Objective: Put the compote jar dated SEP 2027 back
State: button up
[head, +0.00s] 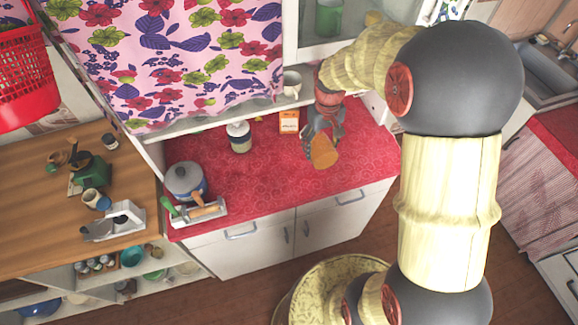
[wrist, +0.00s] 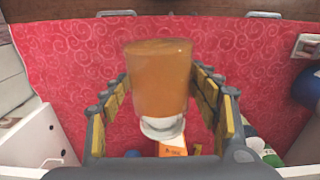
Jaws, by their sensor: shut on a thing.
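An orange-brown jar (head: 323,153) is held by my gripper (head: 321,138) above the right part of the red counter. In the wrist view the jar (wrist: 158,78) sits between the two yellow-padded fingers of my gripper (wrist: 161,84), which are shut on it. Its near end looks pale and round. No date is readable on it. A second jar (head: 239,137) with a white lid and a pale band stands on the counter to the left; its date is too small to read.
The red counter (head: 260,185) has free room in its middle and front. A flowered curtain (head: 170,55) hangs above.

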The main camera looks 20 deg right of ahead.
jog(key=shift+w+a+f, duration=0.35)
jog(key=shift+a+f, duration=1.2)
jog(key=shift+f, duration=0.25)
jog(key=shift+w+a+f, duration=0.35)
jog(key=shift+a+f, duration=1.25)
jog(key=shift+f, duration=0.25)
jog(key=shift+w+a+f, duration=0.35)
jog(key=shift+a+f, duration=1.2)
jog(key=shift+f, duration=0.25)
jog(key=shift+f, duration=0.1)
jog(key=o, duration=2)
jog(key=shift+f, duration=0.1)
jog(key=shift+o, duration=0.2)
